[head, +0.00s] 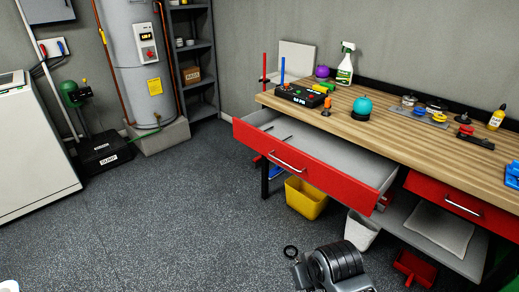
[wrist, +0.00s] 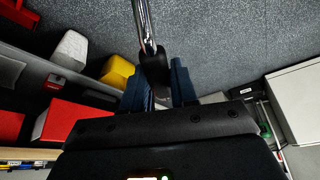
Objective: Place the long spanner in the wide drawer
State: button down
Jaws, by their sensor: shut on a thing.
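In the wrist view, my gripper (wrist: 157,74) is shut on the long spanner. The spanner (wrist: 144,24) is a shiny metal bar with a black part between the dark blue fingers, and its far end runs out of the picture top. In the head view, the wide drawer (head: 300,166) has a red front and a pale grey inside, and is pulled open under the workbench. Two small dark slim items lie in its left part.
The wooden workbench (head: 340,118) carries a spray bottle (head: 346,64) and several small items. A shut red drawer (head: 462,205) is at right. Below are a yellow bin (head: 306,198) and a white bin (head: 361,231). Open floor (head: 180,215) lies left of the bench.

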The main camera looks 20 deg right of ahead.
aim_at(314, 143)
jog(key=i+l+u, duration=0.4)
jog(key=i+l, duration=0.2)
jog(key=i+l+u, duration=0.4)
jog(key=i+l, duration=0.45)
jog(key=l, duration=0.25)
jog(key=i+l+u, duration=0.1)
jog(key=l, duration=0.2)
jog(key=i+j+z, duration=0.1)
